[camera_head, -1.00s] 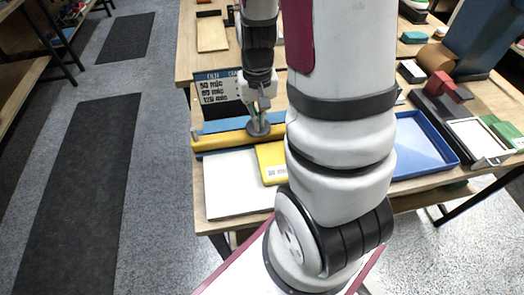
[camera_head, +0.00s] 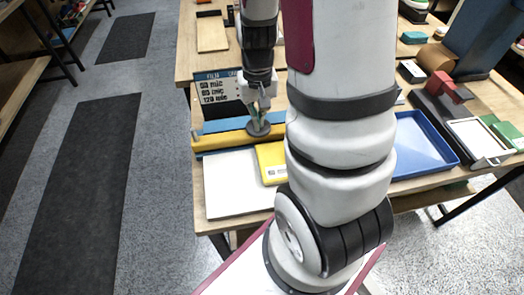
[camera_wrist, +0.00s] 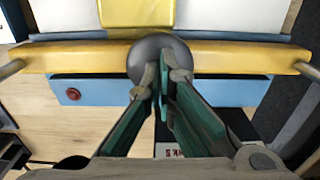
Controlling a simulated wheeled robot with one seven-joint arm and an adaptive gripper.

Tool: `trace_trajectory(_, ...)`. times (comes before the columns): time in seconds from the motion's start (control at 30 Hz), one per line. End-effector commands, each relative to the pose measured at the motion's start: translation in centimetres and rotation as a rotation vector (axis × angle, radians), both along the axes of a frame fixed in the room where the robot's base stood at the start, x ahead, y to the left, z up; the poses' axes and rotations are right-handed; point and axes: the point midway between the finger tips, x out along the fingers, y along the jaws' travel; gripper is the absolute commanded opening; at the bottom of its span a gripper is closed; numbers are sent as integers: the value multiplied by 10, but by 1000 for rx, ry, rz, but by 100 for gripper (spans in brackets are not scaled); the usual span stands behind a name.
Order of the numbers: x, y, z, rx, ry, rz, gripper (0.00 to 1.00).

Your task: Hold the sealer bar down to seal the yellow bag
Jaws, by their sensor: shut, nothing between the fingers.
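The sealer has a long yellow bar (camera_head: 215,141) with a round dark grey knob (camera_head: 258,128) at its middle, over a blue body (camera_wrist: 100,91). The yellow bag (camera_head: 270,160) lies in front, partly hidden by my arm; in the wrist view its end (camera_wrist: 137,13) meets the far edge of the bar. Whether the bag passes under the bar is hidden. My gripper (camera_head: 260,115) is shut and empty, pointing down with its tips at the knob. In the wrist view the green fingers (camera_wrist: 165,77) overlap the knob's near side; exact contact is hard to tell.
A white board (camera_head: 232,185) lies in front of the sealer under the bag. A film chart (camera_head: 215,90) stands behind it. A blue tray (camera_head: 425,145) is right of my arm. A red button (camera_wrist: 73,94) is on the blue body.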

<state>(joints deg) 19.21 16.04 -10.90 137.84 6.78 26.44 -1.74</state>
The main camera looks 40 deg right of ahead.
Motion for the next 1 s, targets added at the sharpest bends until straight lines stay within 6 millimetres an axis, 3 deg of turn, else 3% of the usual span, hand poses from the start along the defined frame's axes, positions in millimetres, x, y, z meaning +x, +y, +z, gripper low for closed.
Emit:
trace_trajectory(0.17,-3,1,0,3,9,0,0)
trace_trajectory(1.0,-2,0,64,1,2,1,0)
